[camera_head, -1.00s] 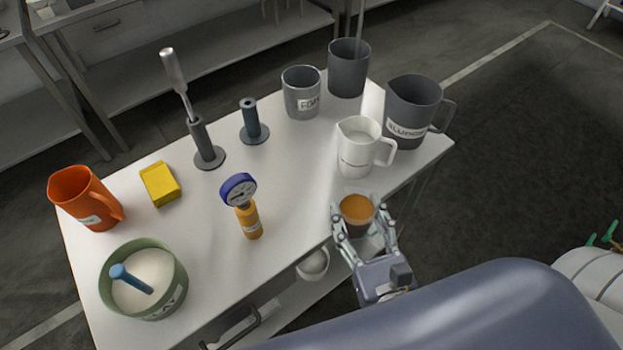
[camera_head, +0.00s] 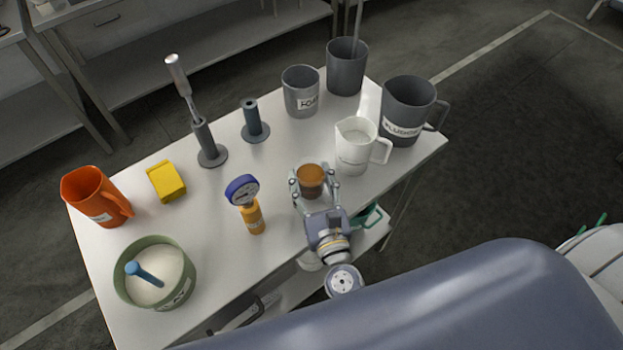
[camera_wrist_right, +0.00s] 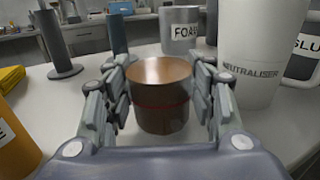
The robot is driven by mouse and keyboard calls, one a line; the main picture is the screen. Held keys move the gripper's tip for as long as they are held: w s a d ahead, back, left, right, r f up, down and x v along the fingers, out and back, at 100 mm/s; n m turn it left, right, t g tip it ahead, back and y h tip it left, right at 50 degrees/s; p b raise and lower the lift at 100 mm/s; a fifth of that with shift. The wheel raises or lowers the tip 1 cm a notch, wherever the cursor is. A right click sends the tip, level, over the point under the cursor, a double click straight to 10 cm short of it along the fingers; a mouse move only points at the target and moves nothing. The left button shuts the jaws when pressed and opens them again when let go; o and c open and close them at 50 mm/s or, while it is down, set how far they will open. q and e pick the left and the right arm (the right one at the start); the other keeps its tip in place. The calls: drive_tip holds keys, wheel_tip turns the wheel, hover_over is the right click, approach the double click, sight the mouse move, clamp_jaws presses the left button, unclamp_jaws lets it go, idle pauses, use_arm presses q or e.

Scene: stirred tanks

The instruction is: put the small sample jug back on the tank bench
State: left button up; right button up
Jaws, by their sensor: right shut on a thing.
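The small sample jug (camera_head: 311,178) is a brown cylinder with an orange-brown top and, in the right wrist view (camera_wrist_right: 161,112), a thin red band. My right gripper (camera_head: 314,187) is shut around its sides, and the jug looks upright. It is over the front middle part of the white tank bench (camera_head: 283,150). I cannot tell whether its base touches the bench top. My left gripper is not in view.
The white neutraliser jug (camera_head: 353,150) stands to the right of the held jug, with a dark grey jug (camera_head: 405,108) behind it. The foam beaker (camera_head: 300,95) is farther back. An orange bottle with a blue gauge (camera_head: 252,215) stands close on the left.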

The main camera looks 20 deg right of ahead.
drive_tip(key=shift+f, duration=0.15)
drive_tip(key=o, duration=1.3)
drive_tip(key=shift+o, duration=0.2)
drive_tip(key=shift+s+r, duration=0.1)
drive_tip(key=shift+r, duration=0.1)
drive_tip(key=s+b, duration=0.4)
drive_tip(key=s, duration=0.8)
drive_tip(key=shift+a, duration=0.3)
